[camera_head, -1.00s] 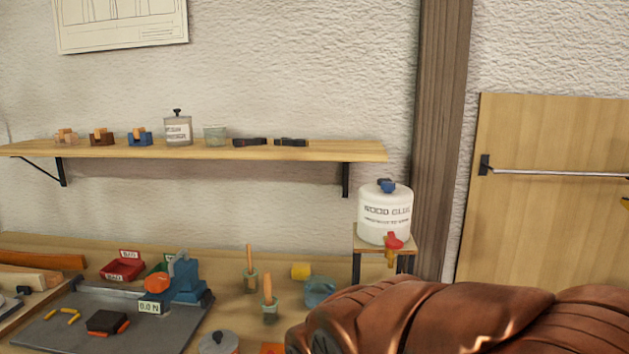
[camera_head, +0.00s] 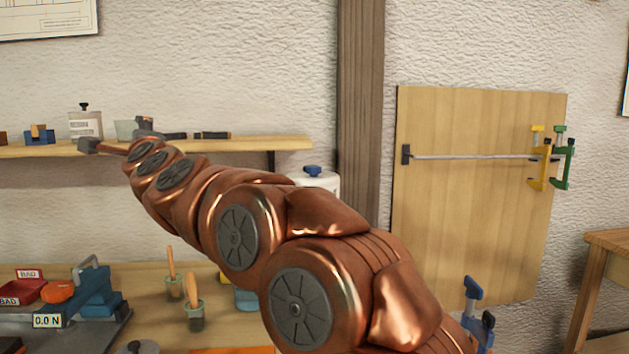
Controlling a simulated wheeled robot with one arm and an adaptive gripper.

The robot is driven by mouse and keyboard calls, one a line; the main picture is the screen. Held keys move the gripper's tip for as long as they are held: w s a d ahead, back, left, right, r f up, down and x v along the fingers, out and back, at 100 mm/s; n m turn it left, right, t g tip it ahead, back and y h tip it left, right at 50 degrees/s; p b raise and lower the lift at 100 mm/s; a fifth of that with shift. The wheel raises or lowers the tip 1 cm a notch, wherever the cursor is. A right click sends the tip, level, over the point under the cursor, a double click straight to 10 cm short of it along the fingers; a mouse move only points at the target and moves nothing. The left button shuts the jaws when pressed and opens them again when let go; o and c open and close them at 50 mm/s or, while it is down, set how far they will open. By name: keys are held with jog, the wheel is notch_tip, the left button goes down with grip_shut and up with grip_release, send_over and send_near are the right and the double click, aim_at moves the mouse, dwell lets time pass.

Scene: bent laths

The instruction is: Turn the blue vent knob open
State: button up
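The blue vent knob (camera_head: 313,171) sits on top of the white glue container (camera_head: 324,181) right of the shelf's end. My arm crosses in front of the container and hides its label, lower body and the red tap. My gripper (camera_head: 114,136) is far to the left of the knob, at the end of my raised arm, in front of the shelf. Its two dark fingers look spread apart with nothing between them. It does not touch the knob.
The wall shelf (camera_head: 240,144) holds a tin (camera_head: 85,123), a glass jar (camera_head: 125,130) and dark tools close to my gripper. A wooden post (camera_head: 360,90) stands right of the container. A board (camera_head: 470,210) carries a rod with clamps. The workbench below is cluttered.

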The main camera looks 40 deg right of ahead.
aim_at(310, 168)
jog(key=d+r+m+g+h+b, duration=0.1)
jog(key=d+r+m+h+b, duration=0.1)
jog(key=d+m+h, duration=0.65)
jog(key=s+d+f+m+g+h+b, duration=0.1)
jog(key=s+d+f+m+g+h, duration=0.1)
jog(key=d+m+g, duration=0.3)
jog(key=s+d+f+m+g+h+b, duration=0.1)
jog(key=s+d+f+m+g+h, duration=0.1)
jog(key=s+d+f+m+g, duration=0.3)
jog(key=s+d+f+m+g+h+b, duration=0.2)
jog(key=s+d+f+m+g, duration=0.2)
jog(key=d+m, duration=0.7)
jog(key=shift+s+d+f+m+g, duration=0.15)
jog(key=shift+d+m+g, duration=0.2)
jog(key=shift+d+g, duration=0.55)
jog(key=shift+w+d+p, duration=0.15)
jog(key=shift+d+p, duration=0.1)
jog(key=shift+d, duration=0.95)
jog(key=shift+w+d+p, duration=0.2)
jog(key=shift+d+p, duration=0.05)
jog(key=shift+d, duration=0.9)
jog(key=shift+w+d+p, duration=0.15)
jog(key=shift+d+p, duration=0.1)
jog(key=shift+d, duration=0.95)
jog(key=shift+c, duration=0.2)
jog(key=c, duration=1)
jog(key=shift+d, duration=0.15)
jog(key=shift+c, duration=0.5)
